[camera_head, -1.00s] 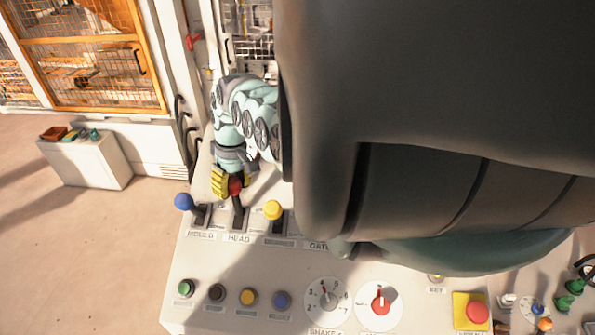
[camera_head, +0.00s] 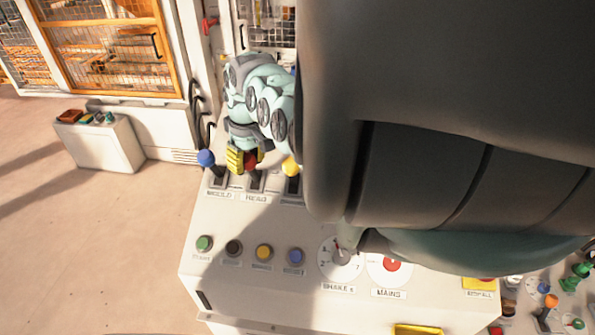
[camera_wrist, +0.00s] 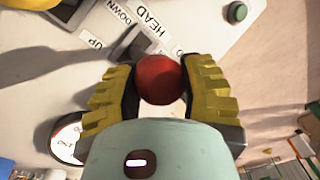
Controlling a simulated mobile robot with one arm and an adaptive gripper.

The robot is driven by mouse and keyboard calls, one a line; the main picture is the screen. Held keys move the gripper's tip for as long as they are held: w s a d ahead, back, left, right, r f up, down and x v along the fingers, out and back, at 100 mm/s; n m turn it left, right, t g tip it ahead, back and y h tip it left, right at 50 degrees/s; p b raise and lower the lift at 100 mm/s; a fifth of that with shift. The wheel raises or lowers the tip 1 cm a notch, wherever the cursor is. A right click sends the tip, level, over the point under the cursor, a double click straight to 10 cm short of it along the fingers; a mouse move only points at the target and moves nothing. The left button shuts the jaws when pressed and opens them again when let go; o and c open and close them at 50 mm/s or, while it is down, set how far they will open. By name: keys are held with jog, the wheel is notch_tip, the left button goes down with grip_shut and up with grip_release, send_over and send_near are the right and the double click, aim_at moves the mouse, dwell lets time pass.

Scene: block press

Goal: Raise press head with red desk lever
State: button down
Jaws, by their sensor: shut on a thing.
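The red knob of the HEAD lever (camera_head: 250,162) sits on the desk panel between the blue and yellow levers. In the wrist view the red knob (camera_wrist: 160,80) lies between my two yellow-padded fingers. My gripper (camera_head: 244,161) is shut on it, with a finger on each side. The wrist view (camera_wrist: 160,95) shows both pads against the ball. The lever's slot lies beside UP and DOWN labels. The press head itself cannot be made out; my arm covers much of the head view.
The blue lever (camera_head: 206,158) is close on the left and the yellow lever (camera_head: 290,167) close on the right. Push buttons, including a green one (camera_head: 204,243), and dials line the desk's front. A white cabinet (camera_head: 103,140) stands on the floor at left.

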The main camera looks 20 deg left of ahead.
jog(key=shift+s+d, duration=0.1)
jog(key=shift+s, duration=0.05)
jog(key=c, duration=0.7)
grip_release()
jog(key=shift+c, duration=0.2)
jog(key=shift+o, duration=1.4)
